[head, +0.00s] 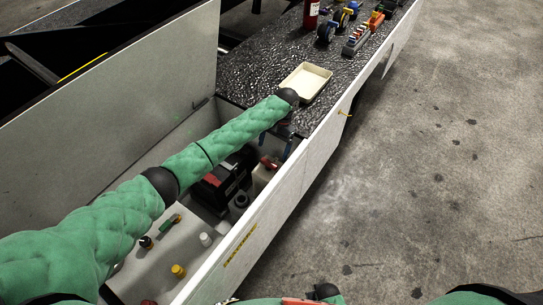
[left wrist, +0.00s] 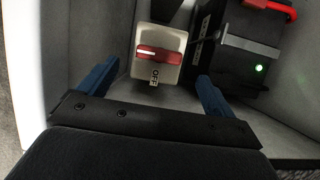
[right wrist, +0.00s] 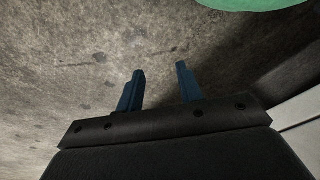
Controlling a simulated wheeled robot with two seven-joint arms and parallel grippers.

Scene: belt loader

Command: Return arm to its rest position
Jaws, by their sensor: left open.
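My left arm reaches across the open side compartment in the head view. Its gripper (head: 289,146) points down inside the compartment near the far end. In the left wrist view the left gripper (left wrist: 153,84) is open, with its two blue fingers apart and nothing held. Beyond and between the fingers is a pale switch box (left wrist: 158,72) with a red handle (left wrist: 160,53) and an "OFF" label. The switch also shows in the head view (head: 263,174). My right gripper (right wrist: 159,85) is open and empty over the concrete floor in the right wrist view.
A black box with a green light (left wrist: 259,68) stands beside the switch. White compartment walls (head: 255,225) surround the left gripper. A cream tray (head: 306,82) sits on the black deck (head: 245,75). Open floor (head: 430,170) lies right.

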